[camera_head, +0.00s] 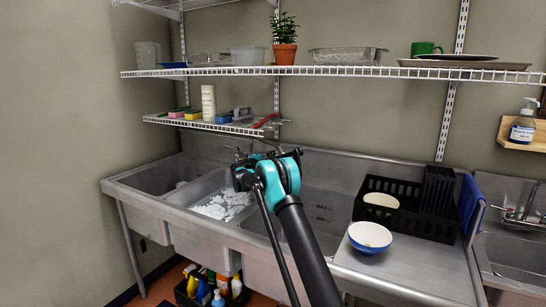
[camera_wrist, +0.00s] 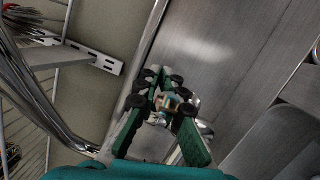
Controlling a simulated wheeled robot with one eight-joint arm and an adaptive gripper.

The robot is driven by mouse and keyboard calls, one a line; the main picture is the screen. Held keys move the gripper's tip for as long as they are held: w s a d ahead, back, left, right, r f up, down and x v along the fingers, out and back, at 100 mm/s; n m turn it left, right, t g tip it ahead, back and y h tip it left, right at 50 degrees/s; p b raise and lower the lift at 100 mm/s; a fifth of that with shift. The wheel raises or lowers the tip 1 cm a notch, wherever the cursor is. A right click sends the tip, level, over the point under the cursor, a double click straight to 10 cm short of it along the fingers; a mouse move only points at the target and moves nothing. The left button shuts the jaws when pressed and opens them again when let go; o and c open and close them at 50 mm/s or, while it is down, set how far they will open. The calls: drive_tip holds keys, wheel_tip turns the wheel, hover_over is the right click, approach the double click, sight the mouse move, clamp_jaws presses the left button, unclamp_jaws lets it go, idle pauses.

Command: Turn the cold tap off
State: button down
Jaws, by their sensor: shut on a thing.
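My gripper (camera_wrist: 163,88) shows in the wrist view, its green fingers with black pads closed around a small shiny metal tap handle (camera_wrist: 166,103). The handle has a bluish mark; the fingers cover much of it. In the head view my gripper (camera_head: 244,178) is at the back wall of the steel sink, and my arm hides its fingertips. A bit of the metal tap (camera_head: 240,153) shows just above it.
The steel sink (camera_head: 118,186) has several basins, one with white suds (camera_head: 222,206). A wire shelf (camera_head: 205,125) with sponges and a bottle hangs close above the tap.

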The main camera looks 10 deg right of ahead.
drive_tip(key=shift+d, duration=0.1)
drive_tip(key=shift+w+d+n+t+y, duration=0.3)
drive_tip(key=shift+n+t+y, duration=0.75)
drive_tip(key=shift+y, duration=0.6)
drive_tip(key=shift+w+d+n+t+y, duration=0.2)
drive_tip(key=shift+w+n+t+y, duration=0.4)
drive_tip(key=shift+n+y, duration=0.9)
drive_tip(key=shift+w+d+n+t+y, duration=0.2)
drive_tip(key=shift+n+t+y, duration=0.8)
drive_tip(key=shift+y, duration=0.85)
drive_tip(key=c, duration=1.6)
unclamp_jaws()
drive_tip(key=shift+v, duration=3.75)
drive_tip(key=shift+d, duration=0.1)
